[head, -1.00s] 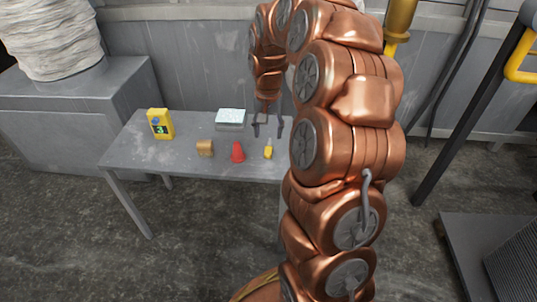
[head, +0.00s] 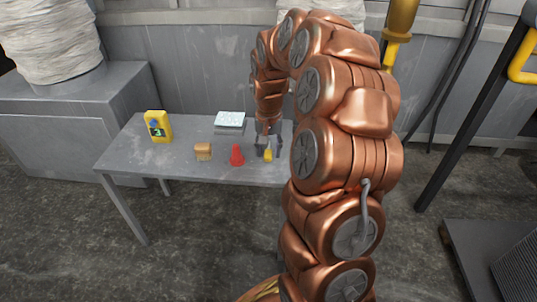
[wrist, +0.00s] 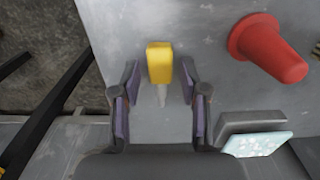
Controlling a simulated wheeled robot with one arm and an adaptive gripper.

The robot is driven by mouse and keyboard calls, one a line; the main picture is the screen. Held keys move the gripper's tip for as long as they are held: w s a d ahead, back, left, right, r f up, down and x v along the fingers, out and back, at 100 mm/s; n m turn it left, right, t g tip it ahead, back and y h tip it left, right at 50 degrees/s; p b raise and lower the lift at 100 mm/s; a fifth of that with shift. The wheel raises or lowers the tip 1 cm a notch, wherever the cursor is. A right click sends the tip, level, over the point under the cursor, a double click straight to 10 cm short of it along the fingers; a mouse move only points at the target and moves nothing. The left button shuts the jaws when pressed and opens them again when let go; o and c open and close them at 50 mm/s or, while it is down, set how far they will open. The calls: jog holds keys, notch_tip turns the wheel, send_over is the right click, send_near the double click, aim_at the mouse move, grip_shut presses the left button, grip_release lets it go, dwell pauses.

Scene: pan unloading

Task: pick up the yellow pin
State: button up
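The yellow pin (head: 268,154) stands near the right end of the grey table (head: 180,160). In the wrist view the yellow pin (wrist: 159,62) has a yellow block-like head and a thin pale stem pointing toward my gripper's palm. My gripper (wrist: 159,88) is open, with one dark finger on each side of the pin and a gap on both sides. In the head view my gripper (head: 267,148) is low over the table at the pin. I cannot tell whether it touches the tabletop.
A brown block (head: 203,151), a yellow device (head: 158,127) and a pale-topped grey box (head: 229,122) are also on the table.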

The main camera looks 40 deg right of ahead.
grip_shut()
dwell(0.3)
